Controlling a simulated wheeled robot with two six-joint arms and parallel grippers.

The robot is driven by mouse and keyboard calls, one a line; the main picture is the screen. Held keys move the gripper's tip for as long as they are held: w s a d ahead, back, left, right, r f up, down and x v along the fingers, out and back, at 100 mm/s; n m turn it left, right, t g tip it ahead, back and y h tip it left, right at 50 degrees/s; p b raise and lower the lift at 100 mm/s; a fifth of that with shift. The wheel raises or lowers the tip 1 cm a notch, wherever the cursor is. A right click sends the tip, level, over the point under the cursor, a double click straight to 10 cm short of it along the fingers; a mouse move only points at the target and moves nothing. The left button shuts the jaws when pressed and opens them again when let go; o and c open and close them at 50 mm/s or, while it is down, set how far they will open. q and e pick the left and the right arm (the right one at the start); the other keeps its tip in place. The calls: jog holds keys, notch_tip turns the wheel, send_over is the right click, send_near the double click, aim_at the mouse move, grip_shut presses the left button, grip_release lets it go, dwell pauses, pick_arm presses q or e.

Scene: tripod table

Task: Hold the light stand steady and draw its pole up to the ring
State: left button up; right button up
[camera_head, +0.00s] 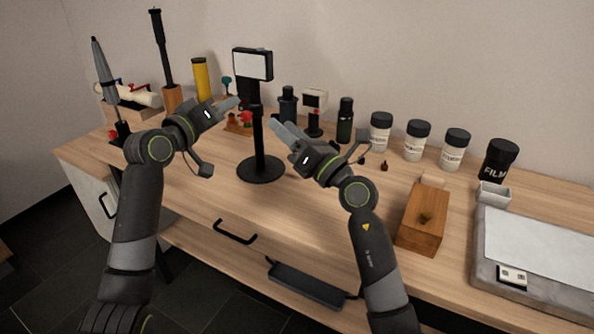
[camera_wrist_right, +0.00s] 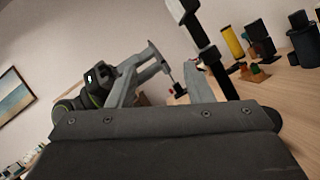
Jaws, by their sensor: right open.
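The light stand has a round black base (camera_head: 261,170) on the table, an upright black pole (camera_head: 258,137) and a pale light panel (camera_head: 253,65) at its top.
A small screen device (camera_head: 314,103), a dark bottle (camera_head: 345,121) and several white jars (camera_head: 381,132) stand behind and right. A yellow cylinder (camera_head: 201,80) is back left. A wooden block (camera_head: 421,220) sits front right. The table in front of the base is clear.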

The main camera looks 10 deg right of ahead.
aim_at(252, 90)
jog(key=f+n+h, duration=0.1)
jog(key=f, duration=0.2)
jog(key=w+d+f+n+h, duration=0.1)
jog(key=f+h, duration=0.1)
jog(key=f, duration=0.2)
jog(key=w+d+f+n+g+h, duration=0.1)
jog(key=f+h, duration=0.1)
jog(key=f, duration=0.2)
jog(key=shift+f+n, duration=0.15)
jog(key=shift+n, duration=0.15)
jog(key=x, duration=1.7)
jog(key=shift+w+f, duration=0.1)
jog(key=shift+f, duration=0.1)
pick_arm(q)
jog(key=shift+o, duration=0.3)
pick_arm(e)
grip_shut()
pick_arm(q)
jog(key=shift+o, duration=0.4)
jog(key=shift+w+d+r+m+t+y, duration=0.1)
jog(key=shift+w+d+m+t+y, duration=0.45)
jog(key=shift+w+d, duration=0.85)
jog(key=shift+w+d+r+m+t+y, duration=0.15)
jog(key=shift+w+d+m+y, duration=0.7)
jog(key=shift+w, duration=1)
jog(key=shift+w+d+r+m+t+y, duration=0.1)
jog(key=shift+w+d+m+t+y, duration=0.25)
jog(key=shift+w+d+m, duration=0.85)
